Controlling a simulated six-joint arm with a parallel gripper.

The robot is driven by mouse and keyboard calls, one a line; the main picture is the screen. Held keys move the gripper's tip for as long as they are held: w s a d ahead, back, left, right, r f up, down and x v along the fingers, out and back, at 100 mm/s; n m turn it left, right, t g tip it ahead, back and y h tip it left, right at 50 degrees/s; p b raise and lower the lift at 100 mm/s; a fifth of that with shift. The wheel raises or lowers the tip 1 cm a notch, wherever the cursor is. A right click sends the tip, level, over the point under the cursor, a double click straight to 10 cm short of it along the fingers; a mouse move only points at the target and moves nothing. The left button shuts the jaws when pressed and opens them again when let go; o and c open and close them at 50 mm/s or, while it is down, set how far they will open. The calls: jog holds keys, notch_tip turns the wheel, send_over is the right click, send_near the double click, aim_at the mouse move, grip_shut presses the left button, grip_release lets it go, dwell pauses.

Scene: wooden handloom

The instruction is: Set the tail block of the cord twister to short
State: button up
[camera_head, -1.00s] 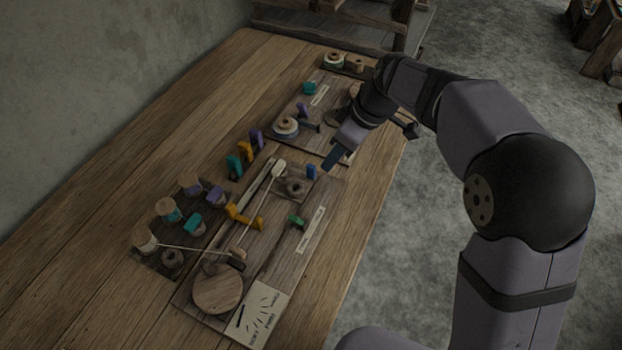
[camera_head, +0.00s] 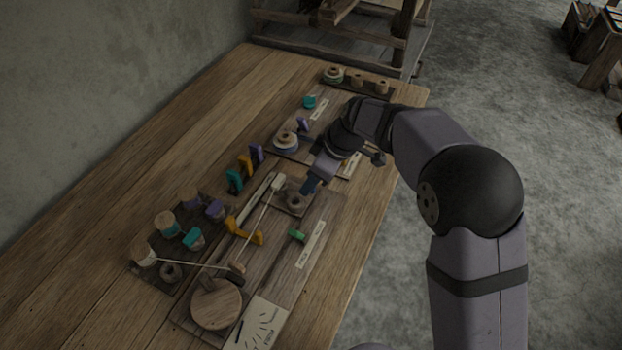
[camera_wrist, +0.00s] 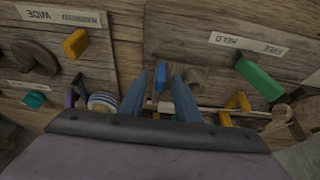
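The cord twister's long wooden board (camera_head: 262,262) lies on the bench, with a round wooden crank disc (camera_head: 216,304) at its near end. A light cord runs from there to the far end. What looks like the tail block, with a dark ring (camera_head: 295,202), sits at that far end. A small blue handle (camera_wrist: 161,77) beside it shows in the wrist view. My gripper (camera_head: 310,186) is over this block in the head view. In the wrist view my gripper (camera_wrist: 157,88) is open, its blue fingers apart on either side of the handle. I cannot tell whether they touch it.
A green lever (camera_wrist: 258,78) lies by a label reading HELD and FREE. Orange levers (camera_head: 244,232) stand along the board. A rack of spools (camera_head: 165,222) is at left. Another board with a spool (camera_head: 286,141) lies behind. Bare bench is along the left.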

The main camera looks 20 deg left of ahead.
aim_at(294, 208)
jog(key=shift+a+f, duration=0.1)
jog(key=shift+f, duration=0.25)
jog(key=shift+c, duration=0.6)
grip_shut()
jog(key=shift+s, duration=0.1)
jog(key=shift+s, duration=0.35)
jog(key=s+b, duration=0.3)
jog(key=s, duration=0.3)
jog(key=shift+s, duration=0.3)
